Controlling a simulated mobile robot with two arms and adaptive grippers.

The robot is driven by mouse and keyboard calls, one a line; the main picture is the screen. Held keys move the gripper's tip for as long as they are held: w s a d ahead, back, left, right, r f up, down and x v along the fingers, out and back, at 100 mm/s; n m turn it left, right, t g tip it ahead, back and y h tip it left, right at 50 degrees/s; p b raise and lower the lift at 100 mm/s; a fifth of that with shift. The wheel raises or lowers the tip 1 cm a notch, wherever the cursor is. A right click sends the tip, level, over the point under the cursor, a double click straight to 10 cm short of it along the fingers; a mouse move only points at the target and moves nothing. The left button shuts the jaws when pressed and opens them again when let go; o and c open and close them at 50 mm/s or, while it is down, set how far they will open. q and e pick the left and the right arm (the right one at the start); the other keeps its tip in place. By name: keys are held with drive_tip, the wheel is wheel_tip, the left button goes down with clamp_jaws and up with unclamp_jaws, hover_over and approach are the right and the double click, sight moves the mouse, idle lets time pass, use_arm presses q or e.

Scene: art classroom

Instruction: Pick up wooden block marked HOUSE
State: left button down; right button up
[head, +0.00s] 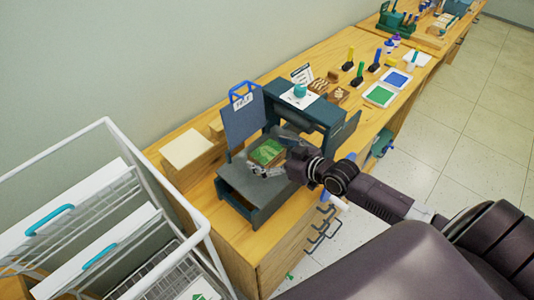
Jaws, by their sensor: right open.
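My right gripper (272,153) is open, with its fingers on either side of a small block with a green top (267,152). The block lies on the dark grey bed of a small press (254,187) on the wooden bench. I cannot tell whether the fingers touch it. Carved wooden blocks (318,86) lie farther back on the bench, one (339,96) nearer the edge. The word HOUSE is not readable on any block from here. My left gripper is not in view.
A blue bag-like panel (242,118) stands left of the press, and the press's teal top (312,113) rises behind it. A white wire rack (205,238) fills the lower left. Ink pads (380,95) and upright tools lie farther along the bench. Hooks (320,235) stick out in front.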

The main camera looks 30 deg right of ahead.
drive_tip(key=shift+w, duration=0.1)
drive_tip(key=c, duration=1.2)
drive_tip(key=shift+c, duration=0.9)
